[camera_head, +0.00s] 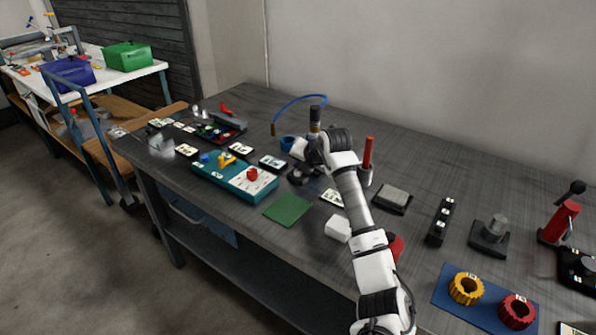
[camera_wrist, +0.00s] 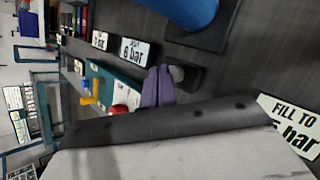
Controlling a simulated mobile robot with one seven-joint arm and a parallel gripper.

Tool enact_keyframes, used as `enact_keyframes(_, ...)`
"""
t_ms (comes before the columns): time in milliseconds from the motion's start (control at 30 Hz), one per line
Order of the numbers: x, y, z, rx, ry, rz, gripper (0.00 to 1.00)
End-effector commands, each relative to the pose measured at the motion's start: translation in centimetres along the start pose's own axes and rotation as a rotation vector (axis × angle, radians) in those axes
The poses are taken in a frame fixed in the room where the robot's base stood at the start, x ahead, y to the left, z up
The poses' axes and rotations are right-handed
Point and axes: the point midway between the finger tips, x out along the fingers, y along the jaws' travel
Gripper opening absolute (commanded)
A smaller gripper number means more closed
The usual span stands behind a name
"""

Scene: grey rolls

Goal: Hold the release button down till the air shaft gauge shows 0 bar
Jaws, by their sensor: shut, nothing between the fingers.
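A teal box (camera_head: 212,178) near the bench's front edge carries a yellow handle (camera_head: 227,160), a small blue knob and a red button (camera_head: 253,174). The red button also shows in the wrist view (camera_wrist: 119,110). My gripper is shut and empty; its purple fingers (camera_wrist: 160,72) show in the wrist view beside a grey round knob (camera_wrist: 177,73) on a dark block. I cannot tell whether they touch it. A blue cylinder (camera_wrist: 190,10) stands near. No label marks the release button, and I cannot make out a gauge face or its reading.
A card reading "FILL TO 6 bar" (camera_wrist: 292,124) lies near my wrist, with other bar cards (camera_wrist: 134,50) around. A green mat (camera_head: 288,209), a white block (camera_head: 338,229) and a red handle (camera_head: 368,152) stand close to my arm.

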Motion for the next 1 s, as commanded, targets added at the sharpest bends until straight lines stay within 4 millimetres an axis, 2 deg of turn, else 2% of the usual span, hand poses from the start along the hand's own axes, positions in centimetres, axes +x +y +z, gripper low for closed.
enact_keyframes(1000, 0.62, -0.49, -0.45, 0.0, 0.001, -0.001, 0.0)
